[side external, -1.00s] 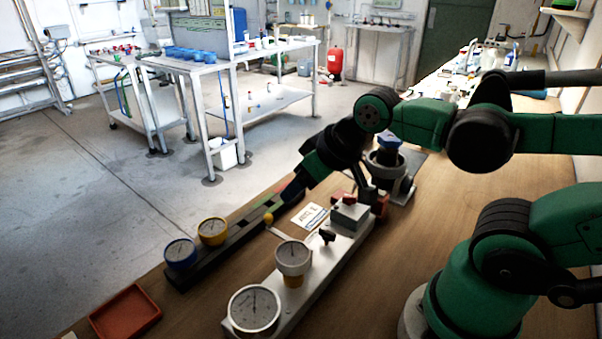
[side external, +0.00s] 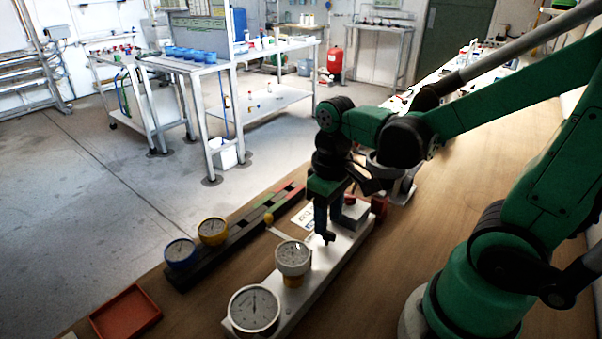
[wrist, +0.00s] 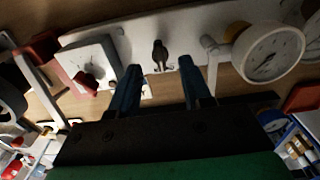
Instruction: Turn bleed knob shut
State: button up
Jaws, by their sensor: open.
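A small black knob (wrist: 160,52) stands on the white panel (wrist: 205,22); it also shows in the side view (side external: 328,238) just under my fingertips. I see no readable label naming it the bleed knob. A second, red knob (wrist: 86,84) sits on a grey box (wrist: 92,60) to the left in the wrist view. My gripper (wrist: 159,70) is open and points down over the panel, with one blue finger on each side of the black knob in the wrist view. In the side view my gripper (side external: 325,228) partly hides the box. I cannot tell whether the fingers touch the knob.
A cream dial gauge (side external: 292,258) and a larger white gauge (side external: 253,309) stand on the panel's near end. A dark rail with a blue gauge (side external: 180,253) and a yellow gauge (side external: 212,231) lies left. A red tray (side external: 125,314) is at the front left. Bare bench lies right.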

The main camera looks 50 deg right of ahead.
aim_at(327, 237)
jog(key=shift+f, duration=1.25)
grip_shut()
